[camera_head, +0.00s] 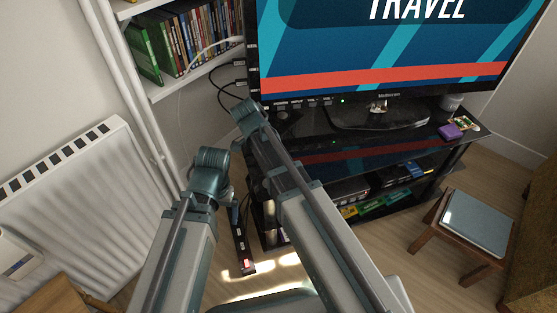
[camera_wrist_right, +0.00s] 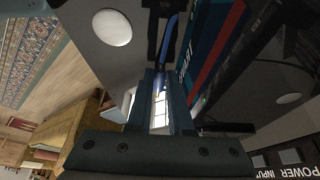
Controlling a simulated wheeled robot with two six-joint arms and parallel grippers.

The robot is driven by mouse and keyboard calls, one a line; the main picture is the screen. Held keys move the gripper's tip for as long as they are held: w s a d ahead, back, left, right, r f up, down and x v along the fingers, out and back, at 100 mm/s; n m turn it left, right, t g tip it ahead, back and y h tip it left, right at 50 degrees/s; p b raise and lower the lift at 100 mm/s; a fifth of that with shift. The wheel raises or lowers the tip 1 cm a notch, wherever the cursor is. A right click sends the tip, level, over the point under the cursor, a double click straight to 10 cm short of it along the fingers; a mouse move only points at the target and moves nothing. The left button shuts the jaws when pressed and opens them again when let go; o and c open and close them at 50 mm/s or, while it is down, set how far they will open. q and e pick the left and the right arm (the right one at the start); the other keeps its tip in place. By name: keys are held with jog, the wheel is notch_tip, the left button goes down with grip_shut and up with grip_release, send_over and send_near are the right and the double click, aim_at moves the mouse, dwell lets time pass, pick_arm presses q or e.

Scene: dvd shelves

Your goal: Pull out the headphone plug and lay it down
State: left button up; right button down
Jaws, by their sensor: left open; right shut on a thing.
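My right gripper (camera_wrist_right: 160,98) fills the middle of the right wrist view, its two dark jaws close together. I cannot tell whether the plug sits in a socket. In the head view my right arm reaches toward the lower left corner of the television (camera_head: 380,55), and its own links hide that gripper and the plug. My left gripper (camera_head: 233,195) is low beside the black stand (camera_head: 300,158), mostly hidden by its arm; it is open.
A black power strip (camera_head: 240,245) with a red light lies on the floor near my left arm. A disc shelf (camera_head: 195,72) and a white radiator (camera_head: 70,190) stand at the left. A purple box (camera_head: 450,131) is on the stand. A wooden stool (camera_head: 475,222) is at the right.

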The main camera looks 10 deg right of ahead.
jog(key=c, duration=0.7)
grip_release()
jog(key=shift+c, duration=0.2)
jog(key=shift+r, duration=0.1)
jog(key=p+v, duration=1.2)
jog(key=v, duration=0.1)
jog(key=shift+a+r+p, duration=0.2)
jog(key=shift+r+p, duration=0.05)
jog(key=shift+p, duration=0.15)
jog(key=shift+d, duration=0.1)
jog(key=s+d+f+n+t+y, duration=0.15)
jog(key=s+d+n, duration=0.25)
jog(key=n, duration=0.5)
jog(key=s+d+n+g+y, duration=0.1)
jog(key=s+d+n+y, duration=0.3)
jog(key=n, duration=0.5)
jog(key=s+a+r+n+p, duration=0.1)
jog(key=s+a+r+p, duration=0.1)
jog(key=r+p, duration=0.5)
jog(key=s+a+r+n+h+p, duration=0.1)
jog(key=s+a+r+n+p, duration=0.1)
jog(key=a+r+p, duration=0.3)
jog(key=s+a+r+n+h+p, duration=0.1)
jog(key=a+r+p, duration=0.3)
jog(key=r+p, duration=0.5)
jog(key=shift+s, duration=0.8)
